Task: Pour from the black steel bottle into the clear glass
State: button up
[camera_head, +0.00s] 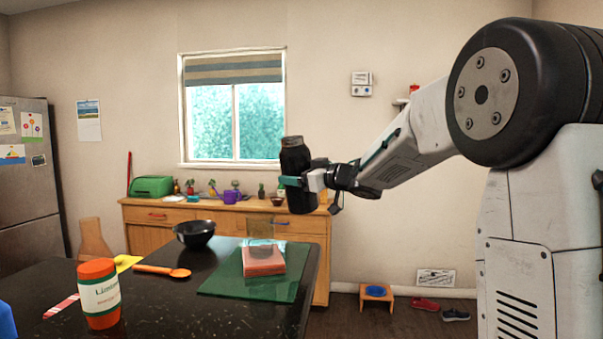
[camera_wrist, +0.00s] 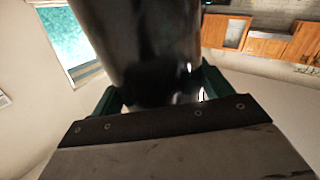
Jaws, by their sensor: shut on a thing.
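The black steel bottle (camera_head: 297,160) is held in the air, nearly upright with its top leaning slightly left. My gripper (camera_head: 298,182) is shut around its lower half from the right. The bottle (camera_wrist: 145,40) fills the upper middle of the wrist view, between the green fingers of my gripper (camera_wrist: 160,92). A faint see-through shape, apparently the clear glass (camera_head: 262,246), stands on a pink block on the counter, below and left of the bottle. Its rim and contents are too faint to tell.
The pink block (camera_head: 264,265) lies on a green board (camera_head: 225,284) at the dark counter's right end. A black bowl (camera_head: 194,233), an orange spoon (camera_head: 162,271) and an orange-lidded jar (camera_head: 99,297) stand or lie further left. The air around the bottle is clear.

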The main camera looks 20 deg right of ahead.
aim_at(300, 189)
jog(key=shift+s+a+f+n+g+h, duration=0.15)
jog(key=shift+a+f+n, duration=0.35)
jog(key=shift+f+n, duration=0.5)
jog(key=shift+s+a+f+n+g+h, duration=0.15)
jog(key=shift+a+f+n, duration=0.3)
jog(key=shift+f+n, duration=0.55)
jog(key=shift+s+a+f+n+g+h, duration=0.15)
jog(key=shift+a+f+n, duration=0.45)
jog(key=shift+f, duration=0.7)
jog(key=n, duration=0.1)
jog(key=d+n+h, duration=0.1)
jog(key=n, duration=0.1)
jog(key=shift+w+r, duration=0.2)
jog(key=shift+d+r+n, duration=0.1)
jog(key=shift+r+n, duration=0.05)
jog(key=shift+n, duration=0.15)
jog(key=shift+r+n+h, duration=0.35)
jog(key=shift+r+n, duration=0.15)
jog(key=shift+n, duration=0.5)
jog(key=shift+d, duration=0.1)
jog(key=shift+s+r, duration=0.15)
jog(key=shift+r, duration=0.1)
jog(key=shift+a+r+n+h, duration=0.1)
jog(key=shift+r+n+h, duration=0.1)
jog(key=shift+n, duration=0.35)
jog(key=shift+a+r+n+h, duration=0.1)
jog(key=shift+n+h, duration=0.1)
jog(key=shift+n, duration=0.35)
